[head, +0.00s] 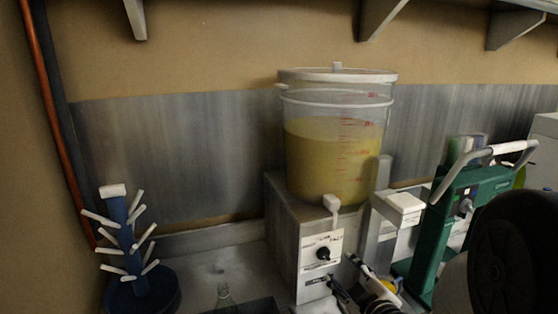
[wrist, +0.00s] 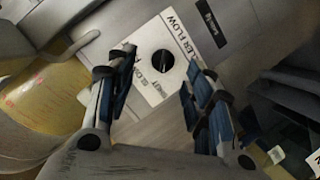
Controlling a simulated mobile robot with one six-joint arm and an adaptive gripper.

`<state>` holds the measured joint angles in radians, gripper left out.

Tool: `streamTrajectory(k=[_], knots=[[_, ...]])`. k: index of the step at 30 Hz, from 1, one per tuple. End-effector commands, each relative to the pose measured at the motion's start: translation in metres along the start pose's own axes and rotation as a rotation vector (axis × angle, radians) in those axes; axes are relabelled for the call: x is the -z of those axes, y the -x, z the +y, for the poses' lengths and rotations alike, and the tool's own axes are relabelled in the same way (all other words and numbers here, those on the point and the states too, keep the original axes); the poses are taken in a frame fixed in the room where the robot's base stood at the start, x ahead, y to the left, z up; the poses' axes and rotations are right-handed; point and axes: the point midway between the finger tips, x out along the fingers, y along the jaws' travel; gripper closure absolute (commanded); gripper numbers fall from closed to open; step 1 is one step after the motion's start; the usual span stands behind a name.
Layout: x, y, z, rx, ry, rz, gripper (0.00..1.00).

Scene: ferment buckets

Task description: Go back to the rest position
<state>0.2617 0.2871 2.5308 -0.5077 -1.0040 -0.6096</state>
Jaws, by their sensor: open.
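My gripper (head: 341,271) is at the lower right of the filler's control panel in the head view. In the wrist view my gripper (wrist: 160,62) is open, with its two dark-blue padded fingers apart and nothing held between them. The white panel (wrist: 150,88) with "FILLER FLOW" lettering faces it. Its round black knob (wrist: 163,63) appears between the fingertips there. In the head view the knob (head: 323,254) is clear of the fingers, to their upper left. I cannot tell the knob's setting.
A clear bucket of yellow liquid (head: 330,160) stands on a steel box (head: 284,230) above the panel. A green machine with a grey handle (head: 440,225) stands at right.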

Motion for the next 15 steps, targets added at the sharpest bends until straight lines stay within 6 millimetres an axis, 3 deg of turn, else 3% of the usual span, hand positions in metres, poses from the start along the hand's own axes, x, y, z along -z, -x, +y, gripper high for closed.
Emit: streamTrajectory(k=[3,8,15], knots=[[0.005,0.021,0.015,0.014,-0.072,-0.154,0.52],[0.005,0.067,0.020,0.029,-0.235,-0.366,0.52],[0.018,0.165,-0.007,0.075,-0.543,-0.639,0.52]])
